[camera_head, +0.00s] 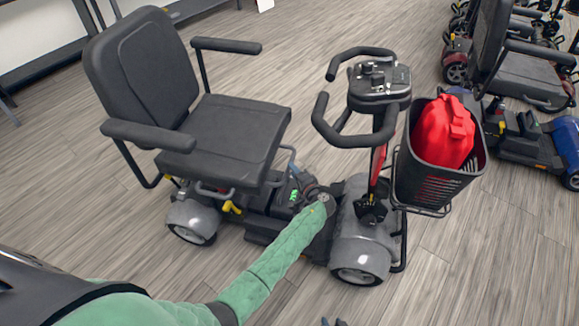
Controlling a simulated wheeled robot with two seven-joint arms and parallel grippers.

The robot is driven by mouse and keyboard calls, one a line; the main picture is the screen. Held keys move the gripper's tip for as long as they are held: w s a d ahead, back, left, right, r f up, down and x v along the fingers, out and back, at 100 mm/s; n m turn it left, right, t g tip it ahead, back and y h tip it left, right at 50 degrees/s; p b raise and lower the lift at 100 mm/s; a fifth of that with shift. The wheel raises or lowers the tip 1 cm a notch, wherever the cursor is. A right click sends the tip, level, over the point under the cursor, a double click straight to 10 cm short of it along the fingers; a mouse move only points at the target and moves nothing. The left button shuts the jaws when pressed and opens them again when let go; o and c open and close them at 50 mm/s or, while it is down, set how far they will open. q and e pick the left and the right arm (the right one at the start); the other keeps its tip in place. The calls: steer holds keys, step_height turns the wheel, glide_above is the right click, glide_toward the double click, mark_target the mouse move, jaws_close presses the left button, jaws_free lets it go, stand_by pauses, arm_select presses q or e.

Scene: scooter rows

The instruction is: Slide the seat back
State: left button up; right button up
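The scooter's black seat (228,128) has an upright backrest (143,72) and two armrests, and it faces right toward the tiller (378,85). A yellow lever (233,208) and a grey bar (214,192) show under the seat's near side. My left arm reaches across the near side of the scooter. My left gripper (319,193) is over the footwell between the seat and the front wheel; its fingers blend with dark parts there, and I cannot tell whether it touches anything. My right gripper (333,321) shows only its tips at the bottom edge, apart with nothing visible between them.
A black basket (440,178) with a red bag (443,132) hangs at the scooter's front. Other scooters (525,75) stand at the upper right. A dark shelf (45,60) runs along the wall at the upper left. The wood floor is clear at the lower right.

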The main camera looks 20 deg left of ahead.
arm_select(q)
steer(key=shift+x, duration=2.05)
jaws_close()
